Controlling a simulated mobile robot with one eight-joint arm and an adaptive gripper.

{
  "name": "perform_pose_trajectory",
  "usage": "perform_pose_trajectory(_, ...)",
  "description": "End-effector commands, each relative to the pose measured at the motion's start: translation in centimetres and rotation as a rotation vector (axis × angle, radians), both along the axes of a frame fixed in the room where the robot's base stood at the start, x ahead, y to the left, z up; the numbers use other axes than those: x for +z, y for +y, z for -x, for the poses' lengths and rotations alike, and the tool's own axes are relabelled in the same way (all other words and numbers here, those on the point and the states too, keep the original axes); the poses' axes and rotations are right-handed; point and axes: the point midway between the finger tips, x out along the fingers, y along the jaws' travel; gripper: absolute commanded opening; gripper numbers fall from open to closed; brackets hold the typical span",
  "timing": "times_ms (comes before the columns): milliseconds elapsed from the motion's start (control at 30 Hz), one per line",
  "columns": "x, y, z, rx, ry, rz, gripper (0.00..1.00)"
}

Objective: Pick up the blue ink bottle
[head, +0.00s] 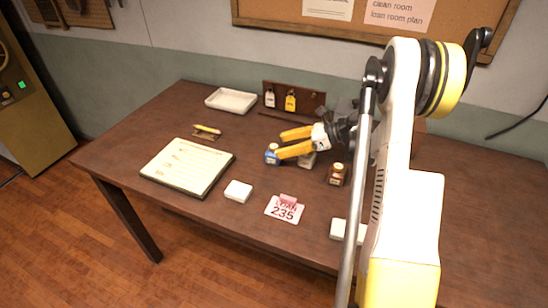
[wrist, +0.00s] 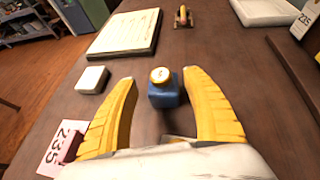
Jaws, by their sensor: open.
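The blue ink bottle (head: 271,155) stands upright on the brown table in the head view, partly hidden by a yellow finger. In the wrist view the blue ink bottle (wrist: 163,92) has a gold-coloured cap and stands at the front of the gap between the fingers, nearer the right finger. My gripper (head: 281,144) is open, with its yellow fingers low over the table and pointing at the bottle. In the wrist view my gripper (wrist: 163,84) holds nothing.
A brown bottle (head: 337,174) and a grey-white object (head: 307,160) stand close to my gripper. A notebook (head: 187,166), a white block (head: 238,191) and a "235" card (head: 284,210) lie around. A white tray (head: 231,101) and a tag rack (head: 308,100) are behind.

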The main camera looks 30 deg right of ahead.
Motion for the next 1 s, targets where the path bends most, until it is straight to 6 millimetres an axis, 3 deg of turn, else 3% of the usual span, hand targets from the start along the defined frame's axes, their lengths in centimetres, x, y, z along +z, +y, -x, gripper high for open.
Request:
perform_pose_trajectory(200,-1.5,2.2,-1.9,0.001,0.000,0.000,0.57)
perform_pose_trajectory(433,-1.3,2.3,-2.0,0.000,0.000,0.000,0.56)
perform_pose_trajectory(600,-1.3,2.3,-2.0,0.000,0.000,0.000,0.04)
perform_pose_trajectory(633,-1.3,2.3,-2.0,0.000,0.000,0.000,0.00)
perform_pose_trajectory(1000,-1.2,2.3,-2.0,0.000,-0.001,-0.001,0.00)
